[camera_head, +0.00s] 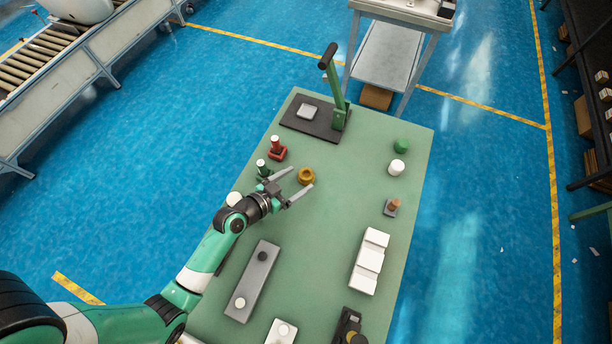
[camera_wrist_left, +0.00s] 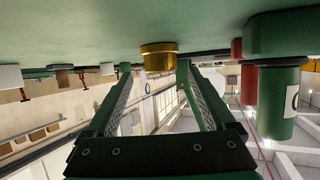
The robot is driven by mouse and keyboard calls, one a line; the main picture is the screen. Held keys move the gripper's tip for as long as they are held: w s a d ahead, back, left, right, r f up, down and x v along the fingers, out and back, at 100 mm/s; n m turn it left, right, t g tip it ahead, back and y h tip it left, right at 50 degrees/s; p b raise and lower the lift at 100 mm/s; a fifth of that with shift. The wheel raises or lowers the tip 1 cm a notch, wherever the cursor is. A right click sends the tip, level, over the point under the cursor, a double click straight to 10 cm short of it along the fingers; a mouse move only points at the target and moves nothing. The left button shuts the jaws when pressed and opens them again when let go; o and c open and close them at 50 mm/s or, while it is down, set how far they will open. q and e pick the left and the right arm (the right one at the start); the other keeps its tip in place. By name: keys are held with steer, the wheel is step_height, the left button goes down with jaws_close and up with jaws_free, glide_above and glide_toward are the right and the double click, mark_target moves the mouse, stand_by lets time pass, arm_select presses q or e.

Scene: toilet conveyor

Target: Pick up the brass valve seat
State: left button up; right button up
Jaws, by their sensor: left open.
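The brass valve seat (camera_head: 306,176) is a short gold ring lying on the green table (camera_head: 345,150), left of its middle. My left gripper (camera_head: 301,178) is open and empty, low over the table, with its fingers pointing at the seat. The fingertips lie either side of the seat's near edge in the head view. In the left wrist view, which is upside down, the seat (camera_wrist_left: 158,58) appears between the tips of my left gripper (camera_wrist_left: 154,68), close ahead. I see no contact. My right gripper is not in view.
A green-based part (camera_head: 263,169) stands close to the upper finger, with a red-based part (camera_head: 277,150) behind it. A lever press (camera_head: 335,100) is at the far end. A grey bar (camera_head: 252,280) and white blocks (camera_head: 369,262) lie nearer.

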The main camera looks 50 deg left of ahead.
mark_target(309, 172)
arm_select(q)
steer(key=x, duration=0.3)
steer(key=shift+w, duration=0.1)
steer(key=shift+r, duration=0.1)
jaws_close()
